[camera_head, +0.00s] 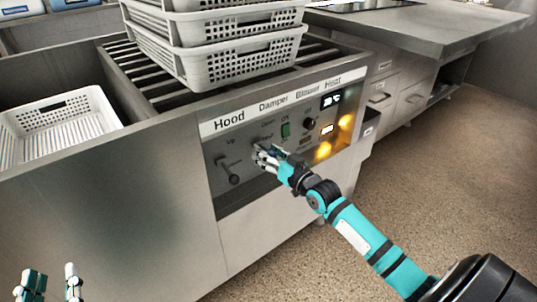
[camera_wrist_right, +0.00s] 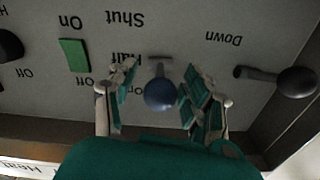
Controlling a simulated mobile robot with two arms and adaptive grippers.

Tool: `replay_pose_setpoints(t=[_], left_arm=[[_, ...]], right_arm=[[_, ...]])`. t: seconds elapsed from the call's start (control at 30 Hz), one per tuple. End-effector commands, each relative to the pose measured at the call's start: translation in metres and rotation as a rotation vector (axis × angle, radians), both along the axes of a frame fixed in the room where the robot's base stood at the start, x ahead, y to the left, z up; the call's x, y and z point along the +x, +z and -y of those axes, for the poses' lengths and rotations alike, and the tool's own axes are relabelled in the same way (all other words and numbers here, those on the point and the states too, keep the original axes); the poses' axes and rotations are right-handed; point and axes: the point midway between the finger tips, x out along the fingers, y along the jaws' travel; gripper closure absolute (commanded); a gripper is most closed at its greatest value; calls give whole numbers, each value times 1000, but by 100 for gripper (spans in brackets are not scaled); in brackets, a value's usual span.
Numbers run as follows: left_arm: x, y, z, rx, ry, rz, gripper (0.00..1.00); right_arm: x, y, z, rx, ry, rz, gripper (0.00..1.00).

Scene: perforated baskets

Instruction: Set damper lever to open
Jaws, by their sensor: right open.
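The damper lever has a blue ball knob (camera_wrist_right: 160,96) on a short grey stem, in the right wrist view, which shows the panel upside down. It stands beside the "Half" label; its exact setting I cannot tell. My right gripper (camera_wrist_right: 158,98) is open, with fingers on both sides of the knob and gaps visible. In the head view my right gripper (camera_head: 264,156) is at the control panel (camera_head: 243,152) below the "Damper" label and mostly hides the lever. My left gripper (camera_head: 51,282) is open and empty at the bottom left, far from the panel.
The green blower switch (camera_head: 285,130) is on the other side. Stacked white baskets (camera_head: 240,60) stand above the panel. Open floor (camera_head: 440,190) lies right.

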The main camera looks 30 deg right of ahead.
Motion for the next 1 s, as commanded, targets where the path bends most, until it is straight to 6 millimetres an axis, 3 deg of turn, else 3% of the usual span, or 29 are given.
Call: replay_pose_setpoints(t=[0.2,0.6,1.0], left_arm=[[0,0,0,0,0,1,60],[0,0,0,0,1,-1,60],[0,0,0,0,1,-3,60]], right_arm=[[0,0,0,0,0,0,51],[0,0,0,0,0,0,100],[0,0,0,0,0,-1,100]])
